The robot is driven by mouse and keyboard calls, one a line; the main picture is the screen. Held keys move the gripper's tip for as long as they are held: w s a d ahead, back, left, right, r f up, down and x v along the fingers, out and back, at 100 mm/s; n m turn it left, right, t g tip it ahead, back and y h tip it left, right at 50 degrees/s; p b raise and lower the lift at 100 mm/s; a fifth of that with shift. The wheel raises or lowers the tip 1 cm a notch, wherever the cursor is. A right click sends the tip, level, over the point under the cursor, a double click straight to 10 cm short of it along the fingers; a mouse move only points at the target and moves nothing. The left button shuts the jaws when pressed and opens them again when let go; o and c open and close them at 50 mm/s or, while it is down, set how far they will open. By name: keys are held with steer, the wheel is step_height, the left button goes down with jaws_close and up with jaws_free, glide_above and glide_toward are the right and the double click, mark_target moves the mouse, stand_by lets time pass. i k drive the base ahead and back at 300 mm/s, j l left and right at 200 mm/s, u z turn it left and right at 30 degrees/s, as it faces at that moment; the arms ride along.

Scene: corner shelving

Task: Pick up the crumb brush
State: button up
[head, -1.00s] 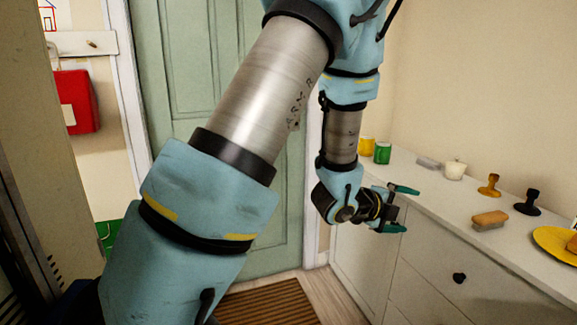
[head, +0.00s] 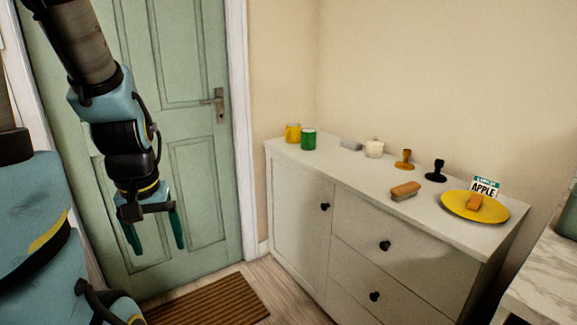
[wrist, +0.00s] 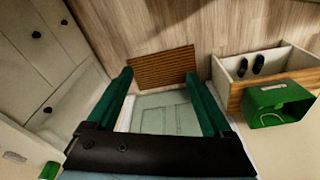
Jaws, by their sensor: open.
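The crumb brush (head: 405,191) looks like a small block with an orange-brown wooden top and pale bristles below. It lies on the white dresser top (head: 340,170), left of the yellow plate, in the head view. I cannot make it out in the wrist view. My gripper (head: 157,246) hangs fingers down in front of the green door, well left of the dresser and apart from the brush. Its two green fingers are spread with nothing between them; they also show in the wrist view (wrist: 158,75).
The dresser also holds a yellow can (head: 293,133), a green can (head: 308,140), a grey block (head: 351,144), a white cup (head: 374,149), a wooden stamp (head: 404,159), a black stamp (head: 436,171) and a yellow plate (head: 456,209) with a block and an APPLE card. A striped mat (head: 215,304) lies on the floor.

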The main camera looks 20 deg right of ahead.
mark_target(403, 192)
steer(key=i+z, duration=0.1)
steer(key=z, duration=0.6)
steer(key=i+z, duration=0.45)
steer(key=i+j+z, duration=0.3)
steer(key=i+z, duration=0.15)
steer(key=i, duration=0.15)
steer(key=i+j+z, duration=0.1)
steer(key=i+j, duration=0.95)
steer(key=i, duration=0.1)
